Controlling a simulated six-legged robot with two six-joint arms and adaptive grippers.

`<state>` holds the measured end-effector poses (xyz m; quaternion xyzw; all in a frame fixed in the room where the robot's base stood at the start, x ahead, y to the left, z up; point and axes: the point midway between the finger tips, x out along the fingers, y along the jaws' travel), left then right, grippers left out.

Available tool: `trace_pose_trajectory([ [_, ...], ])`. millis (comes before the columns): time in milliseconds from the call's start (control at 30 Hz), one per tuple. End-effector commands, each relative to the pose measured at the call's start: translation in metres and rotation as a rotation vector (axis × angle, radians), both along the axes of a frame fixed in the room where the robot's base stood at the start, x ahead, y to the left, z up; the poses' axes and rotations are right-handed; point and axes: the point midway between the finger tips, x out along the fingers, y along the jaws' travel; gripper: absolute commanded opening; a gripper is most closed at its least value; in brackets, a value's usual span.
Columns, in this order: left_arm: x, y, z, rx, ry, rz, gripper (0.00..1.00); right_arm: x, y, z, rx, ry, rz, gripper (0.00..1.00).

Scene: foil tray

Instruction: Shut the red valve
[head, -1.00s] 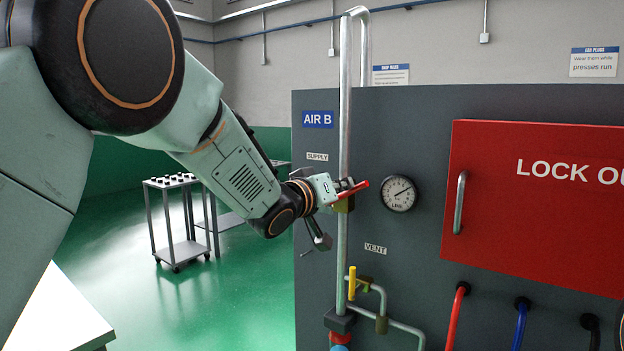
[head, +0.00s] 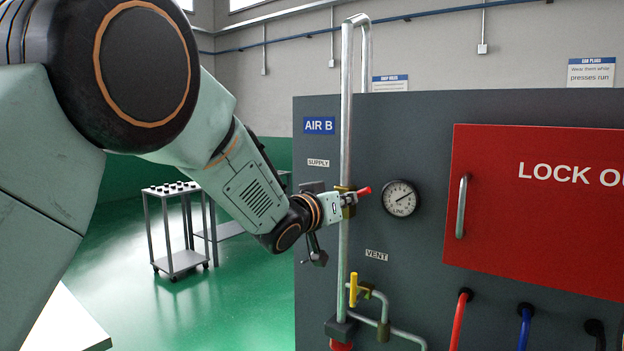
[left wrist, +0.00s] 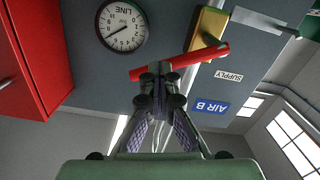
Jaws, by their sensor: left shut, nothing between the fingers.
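The red valve handle (head: 363,191) sits on a brass valve body (head: 348,212) on the upright steel pipe (head: 345,120), below the SUPPLY label. Its red end points right, towards the gauge; my gripper hides part of it in the head view. In the left wrist view the red handle (left wrist: 185,62) lies slantwise just past my fingertips, with the brass body (left wrist: 207,28) behind it. My left gripper (head: 346,199) is shut and empty, its tips (left wrist: 160,70) against or very close to the handle's side; I cannot tell whether they touch.
A round LINE gauge (head: 400,198) is right of the valve. A yellow handle (head: 353,290) stands lower on the pipework by the VENT label (head: 376,255). A red lock-out door (head: 540,210) with a bar handle fills the panel's right. A cart (head: 180,235) stands at left behind.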

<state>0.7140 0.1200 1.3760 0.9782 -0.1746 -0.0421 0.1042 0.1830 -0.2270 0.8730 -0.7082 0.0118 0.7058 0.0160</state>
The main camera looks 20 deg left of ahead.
Motion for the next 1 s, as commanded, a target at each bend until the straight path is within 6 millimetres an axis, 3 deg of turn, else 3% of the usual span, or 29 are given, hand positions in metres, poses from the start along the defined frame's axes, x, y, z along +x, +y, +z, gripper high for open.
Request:
trace_pose_trajectory([
  [767,0.0,-0.001,0.004,-0.001,-0.008,-0.001,0.0,0.0,0.0,0.001,0.0,0.0,0.0,0.35],
  [1000,0.001,0.002,0.021,-0.002,-0.01,0.0,0.0,0.0,0.0,0.017,0.0,0.0,0.0,0.35],
])
